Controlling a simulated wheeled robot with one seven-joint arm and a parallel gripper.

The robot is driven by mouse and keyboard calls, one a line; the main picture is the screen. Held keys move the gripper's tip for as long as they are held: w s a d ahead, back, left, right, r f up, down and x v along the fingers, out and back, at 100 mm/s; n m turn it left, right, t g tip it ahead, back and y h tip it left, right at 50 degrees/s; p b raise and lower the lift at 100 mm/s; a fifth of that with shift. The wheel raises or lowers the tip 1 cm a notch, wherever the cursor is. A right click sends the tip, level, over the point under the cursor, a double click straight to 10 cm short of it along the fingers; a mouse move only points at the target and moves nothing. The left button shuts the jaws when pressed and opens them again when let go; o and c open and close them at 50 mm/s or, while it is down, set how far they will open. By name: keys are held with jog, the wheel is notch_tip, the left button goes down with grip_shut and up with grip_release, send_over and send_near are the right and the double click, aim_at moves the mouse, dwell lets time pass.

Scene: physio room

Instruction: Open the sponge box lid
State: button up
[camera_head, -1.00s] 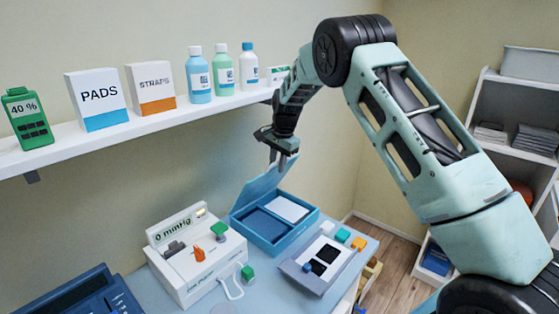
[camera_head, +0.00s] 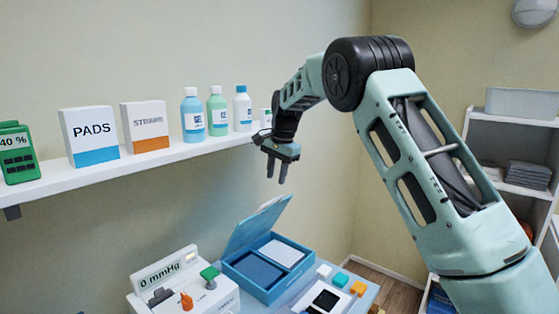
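The blue sponge box (camera_head: 268,287) stands on the table below my gripper. Its lid (camera_head: 256,224) is raised and leans back at a steep angle toward the wall. Inside the box are a dark blue compartment (camera_head: 256,270) on the left and a white piece (camera_head: 282,252) on the right. My gripper (camera_head: 277,171) hangs in the air above the lid, fingers pointing down, clear of the box. Its two fingers are slightly apart with nothing seen between them.
A white device reading 0 mmHg (camera_head: 180,285) stands left of the box. The wall shelf (camera_head: 150,163) behind holds bottles, cartons and a green unit. The air around my gripper is free.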

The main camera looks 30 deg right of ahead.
notch_tip(320, 180, up, 7)
jog(key=s, duration=0.1)
jog(key=shift+d+f+b, duration=0.15)
jog(key=shift+d+b, duration=0.05)
jog(key=shift+b, duration=0.25)
jog(key=shift+s, duration=0.1)
jog(key=shift+c, duration=0.3)
